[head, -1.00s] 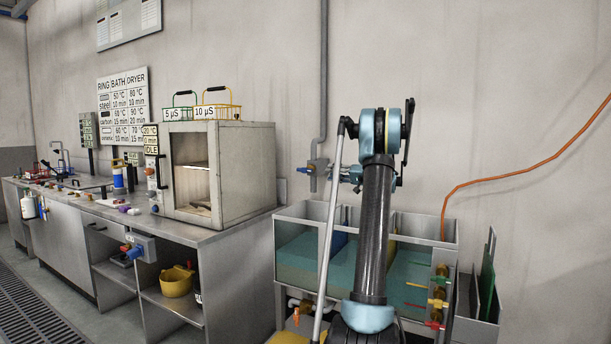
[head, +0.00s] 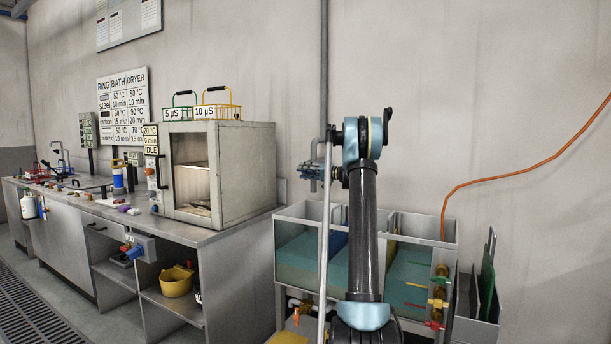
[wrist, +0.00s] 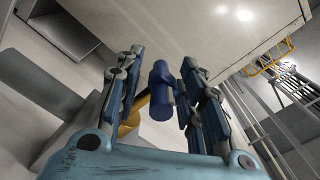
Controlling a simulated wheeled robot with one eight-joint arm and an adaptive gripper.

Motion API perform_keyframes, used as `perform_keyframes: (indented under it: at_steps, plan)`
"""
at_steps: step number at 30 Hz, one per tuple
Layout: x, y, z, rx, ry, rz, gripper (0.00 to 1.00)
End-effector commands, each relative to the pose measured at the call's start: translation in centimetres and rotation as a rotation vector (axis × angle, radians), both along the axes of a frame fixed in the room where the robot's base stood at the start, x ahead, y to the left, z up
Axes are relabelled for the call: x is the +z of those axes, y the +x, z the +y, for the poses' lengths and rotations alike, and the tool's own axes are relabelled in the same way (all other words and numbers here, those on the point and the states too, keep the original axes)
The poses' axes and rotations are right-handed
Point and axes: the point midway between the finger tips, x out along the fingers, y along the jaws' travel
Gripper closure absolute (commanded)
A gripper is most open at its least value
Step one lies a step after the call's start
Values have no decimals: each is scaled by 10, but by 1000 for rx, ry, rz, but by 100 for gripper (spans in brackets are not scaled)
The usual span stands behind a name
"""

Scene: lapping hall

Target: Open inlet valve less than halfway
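In the head view my gripper (head: 314,173) is small, left of my arm's elbow, at the lower end of the wall pipe. It overlaps the small blue-grey valve fitting there, so the fitting is largely hidden. In the wrist view a blue, rounded handle (wrist: 161,90) stands between the fingers of my gripper (wrist: 168,85). The fingers are spread, with a gap on the left and a narrower one on the right. Contact cannot be told. The handle's turn angle is unclear.
A grey pipe (head: 323,70) runs down the wall. The dryer cabinet (head: 244,170) stands on the bench to the left, with wire baskets (head: 217,108) on top. Tanks (head: 424,226) of greenish liquid stand below my arm. An orange cable (head: 520,172) crosses the wall at right.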

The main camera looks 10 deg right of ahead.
Motion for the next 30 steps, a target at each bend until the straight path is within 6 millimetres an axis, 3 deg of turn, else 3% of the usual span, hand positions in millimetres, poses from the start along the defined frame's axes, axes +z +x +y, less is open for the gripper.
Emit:
perform_keyframes:
  at_steps: [10,15,23,30]
  plan:
    - [0,2,3,0,0,0,64]
    - [0,2,3,0,0,0,100]
    - [0,2,3,1,-15,11,100]
    - [1,2,4,2,-139,100,100]
